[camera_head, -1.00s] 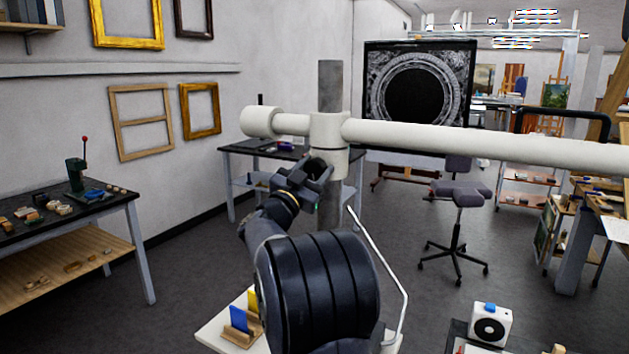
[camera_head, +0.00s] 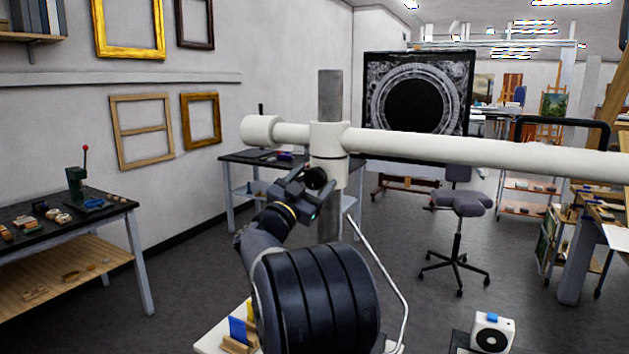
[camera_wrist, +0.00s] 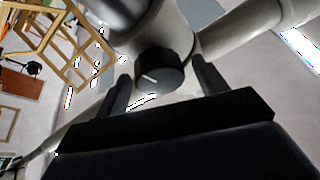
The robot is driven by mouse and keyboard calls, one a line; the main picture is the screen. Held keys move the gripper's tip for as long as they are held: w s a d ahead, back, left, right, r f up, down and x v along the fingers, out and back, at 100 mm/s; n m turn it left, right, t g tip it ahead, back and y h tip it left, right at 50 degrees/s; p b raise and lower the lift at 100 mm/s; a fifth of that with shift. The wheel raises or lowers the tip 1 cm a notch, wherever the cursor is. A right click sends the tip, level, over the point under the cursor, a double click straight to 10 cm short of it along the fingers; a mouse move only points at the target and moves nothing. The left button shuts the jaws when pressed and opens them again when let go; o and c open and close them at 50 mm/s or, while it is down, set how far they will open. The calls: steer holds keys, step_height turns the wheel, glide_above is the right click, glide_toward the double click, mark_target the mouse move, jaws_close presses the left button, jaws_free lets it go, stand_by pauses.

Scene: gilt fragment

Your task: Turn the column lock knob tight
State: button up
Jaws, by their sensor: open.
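The column lock knob (camera_wrist: 160,74) is a small black round knob with a white line on its face. It sits on the pale collar of the column, in the upper middle of the wrist view. In the head view the knob (camera_head: 316,178) shows dark at the collar's (camera_head: 328,150) lower edge. My gripper (camera_wrist: 161,69) is open, with one finger on each side of the knob and a visible gap at each side. In the head view my gripper (camera_head: 303,186) is close by the knob; how deep the knob lies between the fingers is unclear.
A long pale horizontal tube (camera_head: 480,147) crosses the collar on the grey column (camera_head: 330,90). A dark table (camera_head: 240,160) stands behind it. A workbench (camera_head: 110,212) with small items is at left. A stool (camera_head: 458,205) and open floor are at right.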

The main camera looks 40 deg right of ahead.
steer(key=b+v, duration=0.2)
steer(key=v, duration=0.8)
steer(key=shift+b, duration=0.3)
steer(key=shift+d, duration=0.1)
steer(key=p+x, duration=0.3)
steer(key=x, duration=0.7)
steer(key=shift+d+r, duration=0.15)
steer(key=shift+r, duration=0.05)
steer(key=shift+w+d+r+p, duration=0.1)
steer(key=shift+d+p, duration=0.1)
steer(key=shift+p, duration=0.2)
steer(key=shift+a+n+t, duration=0.1)
steer(key=shift+n+t, duration=0.5)
steer(key=shift+n, duration=0.3)
steer(key=shift+f+m, duration=0.2)
steer(key=shift+m, duration=0.1)
